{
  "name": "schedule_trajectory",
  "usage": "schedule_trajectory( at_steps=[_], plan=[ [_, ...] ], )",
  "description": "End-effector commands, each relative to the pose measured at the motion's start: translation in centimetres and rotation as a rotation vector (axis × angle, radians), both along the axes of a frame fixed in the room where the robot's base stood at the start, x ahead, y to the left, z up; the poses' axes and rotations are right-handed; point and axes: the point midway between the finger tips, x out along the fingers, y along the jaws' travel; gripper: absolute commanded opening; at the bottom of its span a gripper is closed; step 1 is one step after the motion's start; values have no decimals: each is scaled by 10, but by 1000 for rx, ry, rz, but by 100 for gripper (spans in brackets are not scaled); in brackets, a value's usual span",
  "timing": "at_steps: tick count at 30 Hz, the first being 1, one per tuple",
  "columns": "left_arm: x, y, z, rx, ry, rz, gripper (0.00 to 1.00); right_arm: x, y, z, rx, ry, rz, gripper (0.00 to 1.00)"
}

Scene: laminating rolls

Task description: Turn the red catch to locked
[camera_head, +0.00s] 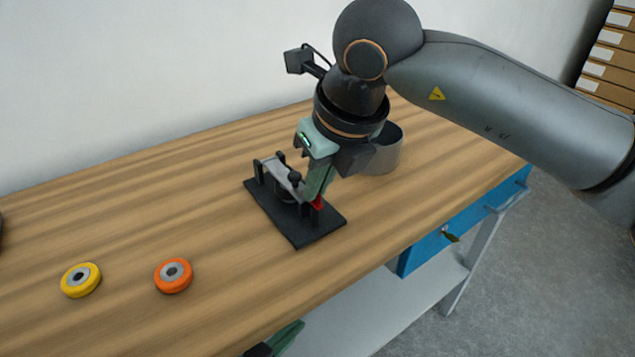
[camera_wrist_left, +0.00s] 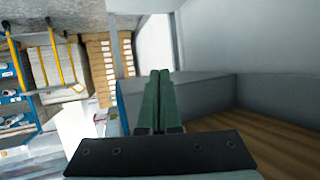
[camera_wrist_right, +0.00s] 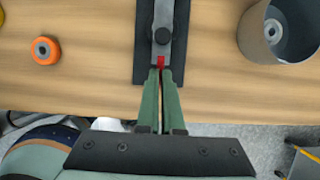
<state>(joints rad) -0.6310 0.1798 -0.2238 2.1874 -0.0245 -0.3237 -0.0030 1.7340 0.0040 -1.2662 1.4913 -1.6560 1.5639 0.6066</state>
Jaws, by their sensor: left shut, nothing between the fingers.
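The red catch (camera_head: 317,203) is a small red piece at the near right end of a dark fixture (camera_head: 321,232) with a grey bar and a black knob. My right gripper (camera_head: 314,196) reaches down to it from above. In the right wrist view, the red catch (camera_wrist_right: 161,61) shows at the tips of the right gripper (camera_wrist_right: 161,72), whose fingers are nearly together with a narrow gap. The fingertips partly hide the catch. My left gripper (camera_head: 284,338) is below the table's front edge; in the left wrist view, the left gripper (camera_wrist_left: 159,75) is shut and empty.
An orange roll (camera_head: 173,276) and a yellow roll (camera_head: 81,280) lie on the wooden table (camera_head: 130,205) at left. A grey round container (camera_head: 388,152) stands behind the right gripper. A blue drawer (camera_head: 430,247) is under the table's right end. The table between rolls and fixture is clear.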

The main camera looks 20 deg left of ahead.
Motion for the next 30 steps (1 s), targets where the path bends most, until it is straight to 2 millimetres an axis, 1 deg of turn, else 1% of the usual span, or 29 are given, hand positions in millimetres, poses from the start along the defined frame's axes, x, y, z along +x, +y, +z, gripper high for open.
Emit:
schedule_trajectory(
  at_steps=[6, 7, 9, 14, 15, 23, 26, 28, 29, 30],
  plan=[
    [0, 0, 0, 0, 0, 0, 0, 0, 0, 1, -1, -1, -3, 0],
    [0, 0, 0, 0, 0, 0, 0, 0, 0, 1, -1, -1, -3, 6],
    [0, 0, 0, 0, 0, 0, 0, 0, 0, 1, 0, 0, -2, 14],
    [0, 0, 0, -1, 0, 0, 0, 0, 0, 1, 0, 0, -1, 32],
    [0, 0, 0, -1, 1, 0, 0, 0, 0, 1, 0, 0, -1, 34],
    [0, 0, 0, -1, 2, 1, 0, 0, -1, 2, 0, 0, 0, 34],
    [-1, 0, -1, -3, 12, 1, 0, -2, -3, 11, 0, -1, 0, 34],
    [-3, 0, -5, -3, 35, 2, 0, -4, -6, 21, 0, -4, 0, 34],
    [-5, 0, -10, -3, 58, 3, 0, -6, -8, 27, 0, -4, 0, 34],
    [-12, -1, -23, -3, 105, 5, 0, -8, -11, 35, 2, -4, -1, 34]
  ],
)
